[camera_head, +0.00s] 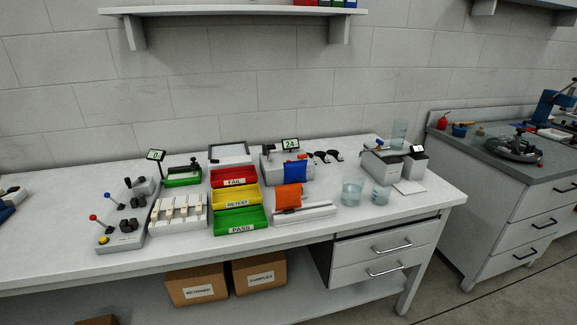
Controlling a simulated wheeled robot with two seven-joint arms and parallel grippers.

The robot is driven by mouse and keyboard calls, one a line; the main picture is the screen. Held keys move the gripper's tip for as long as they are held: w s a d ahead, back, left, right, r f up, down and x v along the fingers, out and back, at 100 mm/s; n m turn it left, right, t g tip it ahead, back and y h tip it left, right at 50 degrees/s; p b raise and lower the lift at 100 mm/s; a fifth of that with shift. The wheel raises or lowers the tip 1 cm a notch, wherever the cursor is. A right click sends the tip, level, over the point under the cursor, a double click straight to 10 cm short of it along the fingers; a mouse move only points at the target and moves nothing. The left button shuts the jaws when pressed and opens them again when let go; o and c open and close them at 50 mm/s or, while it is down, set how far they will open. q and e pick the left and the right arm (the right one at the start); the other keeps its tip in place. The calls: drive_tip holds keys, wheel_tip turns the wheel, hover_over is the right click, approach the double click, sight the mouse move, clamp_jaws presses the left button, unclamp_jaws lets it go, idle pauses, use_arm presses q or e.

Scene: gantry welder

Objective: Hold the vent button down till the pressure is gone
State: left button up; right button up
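A low grey fixture (122,239) stands at the left front of the white bench, with a red-knobbed lever, a blue-knobbed lever, black clamps and a yellow button (103,240) at its front left corner. I cannot read a label that marks any button as the vent button. A small display (155,156) on a post behind the fixture seems to read 0. Another display (290,143), above a grey unit (271,168) further right, seems to read 24. Neither of my grippers is in view, and nothing of mine touches the button.
Red FAIL, yellow RETEST and green PASS bins (240,219) stand mid-bench beside a rack of pale strips (178,213). Blue and orange pouches (289,197) and clear beakers (352,190) are to their right. The bench's front left is clear. A shelf (235,11) hangs above.

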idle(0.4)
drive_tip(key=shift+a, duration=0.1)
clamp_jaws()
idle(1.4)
